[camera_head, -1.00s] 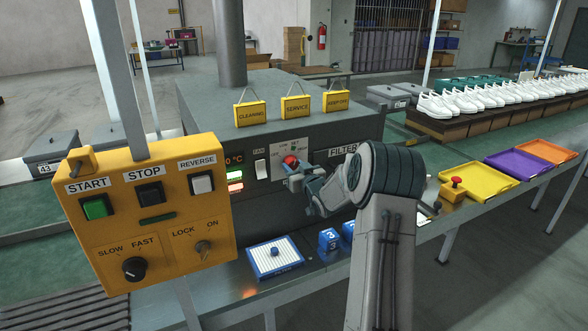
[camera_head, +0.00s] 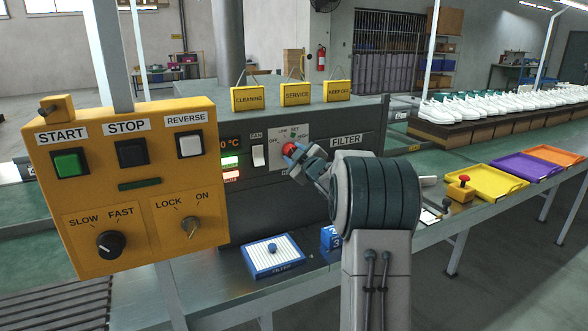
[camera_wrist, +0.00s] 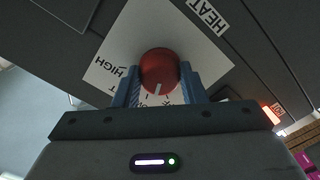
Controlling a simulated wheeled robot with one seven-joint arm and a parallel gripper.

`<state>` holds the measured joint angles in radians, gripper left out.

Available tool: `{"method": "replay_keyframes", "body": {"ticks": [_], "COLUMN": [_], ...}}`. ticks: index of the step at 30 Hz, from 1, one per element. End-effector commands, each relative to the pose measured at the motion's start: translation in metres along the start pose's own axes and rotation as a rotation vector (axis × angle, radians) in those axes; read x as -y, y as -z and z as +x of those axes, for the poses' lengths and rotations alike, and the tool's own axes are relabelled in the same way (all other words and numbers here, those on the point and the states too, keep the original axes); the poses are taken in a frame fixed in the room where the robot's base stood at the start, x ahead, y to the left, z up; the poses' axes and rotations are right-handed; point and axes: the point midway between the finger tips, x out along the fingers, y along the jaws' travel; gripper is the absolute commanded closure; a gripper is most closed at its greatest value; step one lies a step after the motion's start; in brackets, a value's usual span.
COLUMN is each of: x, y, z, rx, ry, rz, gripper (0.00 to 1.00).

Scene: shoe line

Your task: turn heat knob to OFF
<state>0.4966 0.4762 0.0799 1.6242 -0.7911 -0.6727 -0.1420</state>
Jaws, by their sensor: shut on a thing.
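The heat knob (camera_head: 289,149) is a red round knob on a pale dial plate (camera_head: 307,131) on the dark machine front. The plate carries OFF, LOW, SET and HIGH labels. In the wrist view the red knob (camera_wrist: 159,72) sits between the two blue fingers, with a white pointer line facing the gripper body. The plate (camera_wrist: 125,40) shows HIGH at left, and HEAT is printed beside it. My gripper (camera_head: 297,156) is shut on the knob, reaching it from the right. The exact label under the pointer is partly hidden by the fingers.
A yellow control box (camera_head: 132,190) with START, STOP and REVERSE buttons stands at the left front. A FAN switch (camera_head: 258,155) is left of the dial. A white filter panel (camera_head: 273,257) and blue blocks (camera_head: 331,238) lie on the bench below. Yellow signs (camera_head: 296,94) stand on top.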

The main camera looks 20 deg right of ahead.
Motion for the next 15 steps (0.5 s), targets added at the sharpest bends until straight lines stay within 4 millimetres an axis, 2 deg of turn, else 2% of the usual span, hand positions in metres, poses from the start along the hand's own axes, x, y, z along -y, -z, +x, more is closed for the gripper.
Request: {"method": "replay_keyframes", "body": {"ticks": [1,15], "x": [0.0050,0.0018], "y": [-0.0043,-0.0022], "z": [0.0001,0.0001], "rx": [-0.001,0.000], "ry": [0.000,0.000], "rz": [-0.044,-0.447], "gripper": [0.85,0.85]}}
